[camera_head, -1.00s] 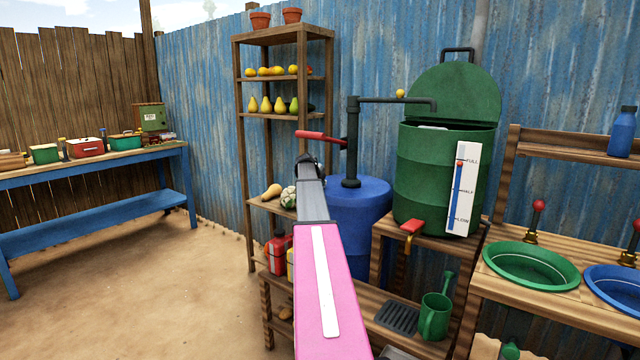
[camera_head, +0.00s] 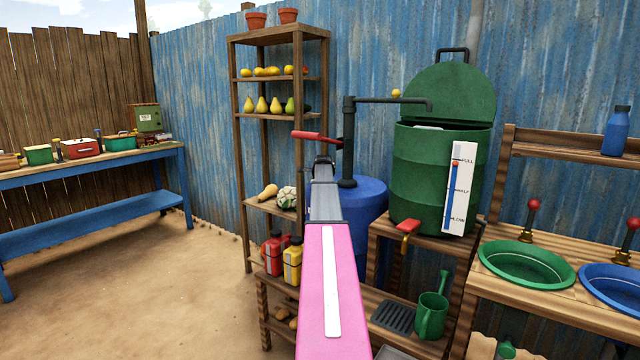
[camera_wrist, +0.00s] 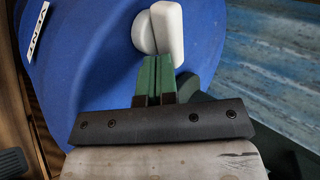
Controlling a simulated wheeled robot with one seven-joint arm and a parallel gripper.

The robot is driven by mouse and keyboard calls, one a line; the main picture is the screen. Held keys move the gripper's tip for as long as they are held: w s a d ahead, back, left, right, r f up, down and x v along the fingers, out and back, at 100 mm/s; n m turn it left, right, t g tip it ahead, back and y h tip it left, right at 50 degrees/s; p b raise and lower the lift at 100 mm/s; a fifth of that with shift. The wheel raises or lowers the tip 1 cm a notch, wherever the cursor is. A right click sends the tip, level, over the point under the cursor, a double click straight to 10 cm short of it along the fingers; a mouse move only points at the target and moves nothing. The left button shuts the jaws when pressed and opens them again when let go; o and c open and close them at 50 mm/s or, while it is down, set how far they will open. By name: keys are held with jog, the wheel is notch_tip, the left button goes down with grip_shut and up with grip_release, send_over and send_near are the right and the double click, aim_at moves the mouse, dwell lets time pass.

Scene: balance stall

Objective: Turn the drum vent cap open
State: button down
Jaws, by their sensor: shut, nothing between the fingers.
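The blue drum (camera_head: 368,200) stands under a dark pipe with a red lever, partly hidden behind my arm in the head view. In the wrist view the blue drum (camera_wrist: 95,60) fills the left and middle and bears a white vent label (camera_wrist: 38,32). The white vent cap (camera_wrist: 172,28) is a round knob with a long bar across it, lying nearly upright in the picture. In the head view the cap is hidden by my gripper (camera_head: 323,162).
A wooden shelf (camera_head: 275,115) with fruit stands left of the drum. A green barrel (camera_head: 430,175) with a level gauge stands on a wooden stand to the right, its red tap (camera_head: 408,226) jutting forward. Open sandy ground lies to the left.

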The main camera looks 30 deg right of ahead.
jog(key=shift+d, duration=0.45)
jog(key=shift+d+n, duration=0.25)
jog(key=shift+n, duration=0.05)
jog(key=shift+w+d+n+t+y, duration=0.15)
jog(key=shift+n+t+y, duration=0.05)
jog(key=shift+n+y, duration=0.45)
jog(key=shift+w+d+n+t+y, duration=0.1)
jog(key=shift+d+n+t+y, duration=0.1)
jog(key=shift+n+y, duration=0.45)
jog(key=shift+w+d+n+t+y, duration=0.2)
jog(key=shift+n+y, duration=0.3)
jog(key=shift+n, duration=0.2)
jog(key=shift+w+d+r, duration=0.15)
jog(key=shift+w+d, duration=0.25)
jog(key=shift+w, duration=0.1)
jog(key=s, duration=0.2)
jog(key=s+d, duration=0.1)
jog(key=s, duration=0.1)
jog(key=shift+s+d, duration=0.1)
jog(key=shift+s, duration=0.15)
jog(key=s+d+r, duration=0.3)
jog(key=s+r, duration=0.3)
jog(key=s, duration=0.1)
jog(key=shift+r, duration=0.25)
